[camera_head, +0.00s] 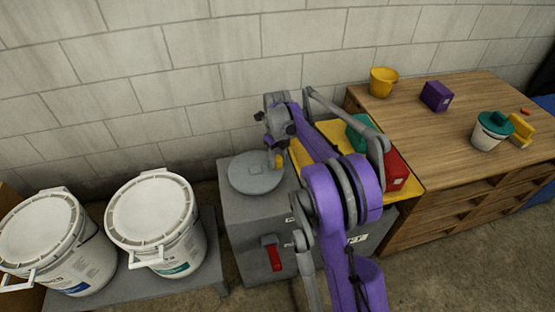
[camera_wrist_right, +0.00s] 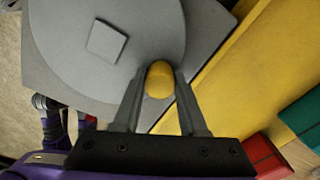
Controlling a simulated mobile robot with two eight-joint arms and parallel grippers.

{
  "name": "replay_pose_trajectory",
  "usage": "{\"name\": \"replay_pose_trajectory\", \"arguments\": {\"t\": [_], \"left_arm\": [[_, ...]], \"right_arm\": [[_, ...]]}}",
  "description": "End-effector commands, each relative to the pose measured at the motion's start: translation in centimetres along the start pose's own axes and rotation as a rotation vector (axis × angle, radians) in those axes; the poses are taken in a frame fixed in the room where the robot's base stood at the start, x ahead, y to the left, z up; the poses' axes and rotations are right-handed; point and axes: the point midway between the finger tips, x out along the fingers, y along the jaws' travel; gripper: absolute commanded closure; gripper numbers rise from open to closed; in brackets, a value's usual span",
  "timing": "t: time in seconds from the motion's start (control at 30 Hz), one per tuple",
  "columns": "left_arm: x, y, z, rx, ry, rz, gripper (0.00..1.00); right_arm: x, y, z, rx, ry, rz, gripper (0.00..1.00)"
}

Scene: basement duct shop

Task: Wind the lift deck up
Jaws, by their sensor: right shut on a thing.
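A grey round handwheel (camera_head: 255,173) lies flat on top of a grey cabinet (camera_head: 240,215). A yellow knob (camera_head: 278,162) stands near the wheel's right edge. My right gripper (camera_head: 273,150) is shut on this knob; the right wrist view shows the knob (camera_wrist_right: 159,80) between its two fingers. The yellow lift deck (camera_head: 330,132) is right of the wheel, partly hidden behind my right arm. A teal block (camera_head: 359,134) and a red block (camera_head: 396,172) are on it. My left gripper is not in view.
A red lever (camera_head: 272,254) is on the cabinet's front. Two white buckets (camera_head: 155,215) stand on a low grey platform at left. A wooden workbench (camera_head: 440,130) at right holds a yellow bucket (camera_head: 383,82), a purple box (camera_head: 436,96) and a teal-lidded pot (camera_head: 491,131).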

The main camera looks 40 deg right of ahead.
Motion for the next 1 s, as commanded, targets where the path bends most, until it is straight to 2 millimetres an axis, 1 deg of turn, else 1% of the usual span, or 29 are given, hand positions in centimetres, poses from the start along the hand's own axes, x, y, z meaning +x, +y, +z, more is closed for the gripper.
{"name": "replay_pose_trajectory", "arguments": {"t": [0.23, 0.27, 0.4, 0.43, 0.77, 0.87, 1.0], "left_arm": [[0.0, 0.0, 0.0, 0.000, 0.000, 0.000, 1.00], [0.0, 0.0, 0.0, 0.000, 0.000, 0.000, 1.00], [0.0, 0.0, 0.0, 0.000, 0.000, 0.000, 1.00], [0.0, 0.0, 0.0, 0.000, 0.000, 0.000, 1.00], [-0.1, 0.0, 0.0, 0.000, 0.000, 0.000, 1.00], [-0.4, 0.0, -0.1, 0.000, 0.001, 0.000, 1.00], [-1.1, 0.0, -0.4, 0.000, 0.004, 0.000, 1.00]], "right_arm": [[0.0, 0.1, -0.1, 0.002, 0.002, 0.003, 1.00], [0.0, 0.1, -0.1, 0.002, 0.002, 0.003, 0.57], [0.0, 0.1, 0.0, 0.001, 0.002, 0.003, 0.31], [0.0, 0.1, 0.0, 0.001, 0.001, 0.002, 0.28], [-0.3, 0.0, 0.0, 0.001, 0.000, 0.001, 0.28], [-1.3, 0.0, 0.0, 0.001, 0.000, 0.001, 0.28], [-4.0, 0.0, 0.0, 0.001, 0.000, 0.001, 0.28]]}}
